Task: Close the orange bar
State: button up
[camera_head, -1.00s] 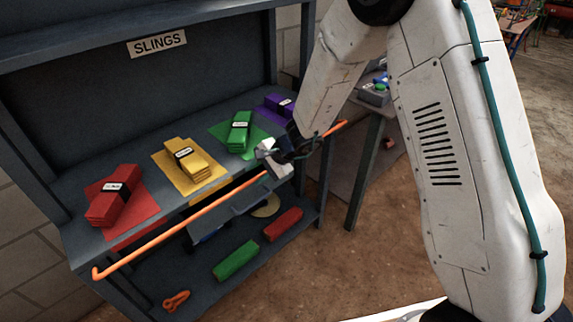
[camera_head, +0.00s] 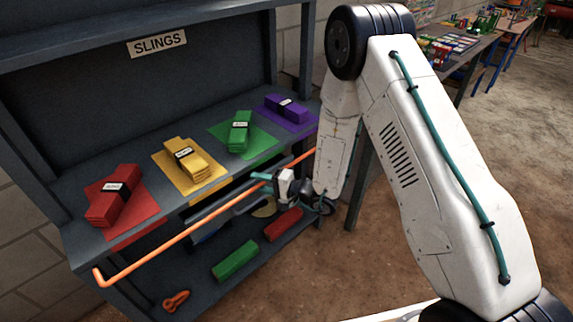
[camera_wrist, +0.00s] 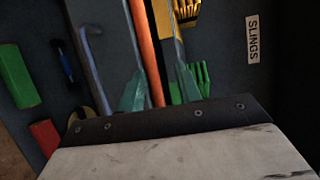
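The orange bar (camera_head: 180,228) runs along the front of the sling shelf (camera_head: 85,240), standing out from its edge. Its bent left end is at the lower left, and its right part passes behind my arm. My gripper (camera_head: 262,182) is at the bar's right half, in front of the shelf. In the wrist view, the orange bar (camera_wrist: 146,45) passes between the two teal fingers of my gripper (camera_wrist: 160,88). The fingers are apart, with a gap on the right side of the bar. The left finger is close to the bar; I cannot tell if it touches.
Red (camera_head: 114,208), yellow (camera_head: 189,158), green (camera_head: 238,132) and purple (camera_head: 285,105) slings lie on the upper shelf. The lower shelf holds a green bundle (camera_head: 236,260), a red bundle (camera_head: 283,224) and an orange shackle (camera_head: 176,300). Open floor lies to the right.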

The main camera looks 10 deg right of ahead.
jog(key=shift+f+t, duration=0.4)
jog(key=f+v, duration=0.1)
jog(key=v, duration=0.7)
jog(key=s+a+r+n+g+y, duration=0.2)
jog(key=r+g, duration=0.2)
jog(key=r, duration=0.3)
jog(key=s+a+r+n+g+y, duration=0.1)
jog(key=s+r+n+g+y, duration=0.15)
jog(key=r, duration=0.55)
jog(key=s+d+r+n+g+h, duration=0.1)
jog(key=s+r+n+g+h, duration=0.3)
jog(key=s+r+g, duration=0.3)
jog(key=shift+s+r, duration=1.5)
jog(key=shift+s, duration=0.25)
jog(key=shift+h, duration=0.25)
